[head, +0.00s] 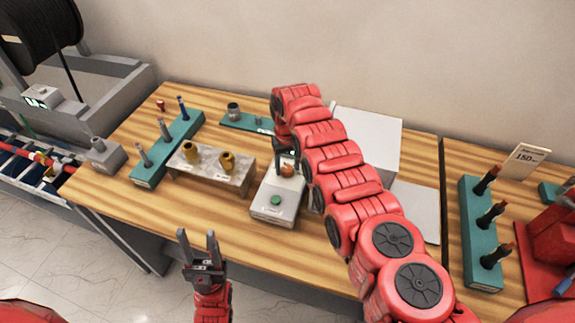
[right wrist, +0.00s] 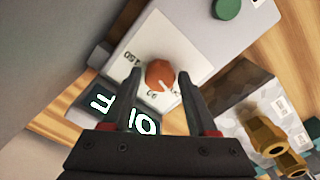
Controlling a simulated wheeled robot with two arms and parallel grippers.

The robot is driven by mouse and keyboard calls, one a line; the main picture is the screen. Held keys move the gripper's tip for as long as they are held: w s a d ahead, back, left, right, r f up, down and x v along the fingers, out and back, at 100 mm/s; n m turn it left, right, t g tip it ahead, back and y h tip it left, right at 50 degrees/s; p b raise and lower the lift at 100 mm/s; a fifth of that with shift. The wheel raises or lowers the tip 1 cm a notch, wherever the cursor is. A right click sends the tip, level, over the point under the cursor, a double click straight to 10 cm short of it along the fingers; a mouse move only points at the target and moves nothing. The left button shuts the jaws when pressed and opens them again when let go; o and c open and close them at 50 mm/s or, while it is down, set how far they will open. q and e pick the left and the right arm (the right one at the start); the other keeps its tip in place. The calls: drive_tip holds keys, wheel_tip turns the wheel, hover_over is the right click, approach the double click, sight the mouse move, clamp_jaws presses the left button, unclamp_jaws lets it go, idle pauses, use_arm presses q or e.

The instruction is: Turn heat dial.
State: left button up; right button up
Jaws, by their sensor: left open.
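The heat dial (right wrist: 160,75) is an orange-red knob with a white pointer line on a white scale plate. It sits on a grey control box (head: 270,200) that also has a green button (head: 275,200). In the head view the dial (head: 288,169) is partly hidden by my right gripper (head: 285,160). In the right wrist view my right gripper (right wrist: 163,85) is open, with its fingertips on either side of the dial; I cannot tell whether they touch it. My left gripper (head: 197,240) is open and empty in front of the table.
A digital display (right wrist: 125,118) stands beside the box. A grey block with brass fittings (head: 210,168) is left of it. A white box (head: 375,140) is behind my right arm. Teal racks (head: 480,220) stand at both sides.

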clamp_jaws()
